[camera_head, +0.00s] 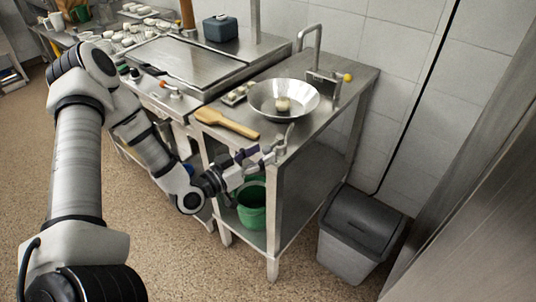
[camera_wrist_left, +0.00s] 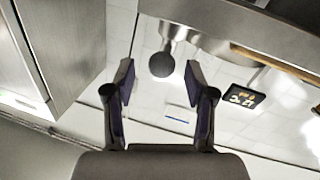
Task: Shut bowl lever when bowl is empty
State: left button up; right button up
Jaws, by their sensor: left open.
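A shiny metal bowl (camera_head: 262,101) sits on the steel counter. A pale round item (camera_head: 283,104) lies inside it, so the bowl is not empty. A short grey lever (camera_head: 289,132) sticks up at the counter's front edge; in the left wrist view its rod ends in a dark round knob (camera_wrist_left: 161,66). My left gripper (camera_head: 264,156) is by the front edge, below and left of the bowl. In its wrist view the fingers (camera_wrist_left: 158,88) are apart, with the knob seen between and beyond them; I cannot tell the distance. My right gripper is out of view.
A green bucket (camera_head: 252,206) is on the lower shelf. A grey bin (camera_head: 361,234) stands right.

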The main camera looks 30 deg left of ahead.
aim_at(273, 145)
pick_arm(q)
jog(key=shift+w+f, duration=0.15)
jog(key=shift+w, duration=0.6)
jog(key=shift+w+d, duration=0.1)
jog(key=shift+w, duration=0.3)
jog(key=shift+w+d, duration=0.2)
jog(key=shift+d, duration=0.1)
jog(key=shift+a, duration=0.15)
grip_shut()
jog(key=shift+a+r, duration=0.1)
jog(key=shift+r, duration=0.1)
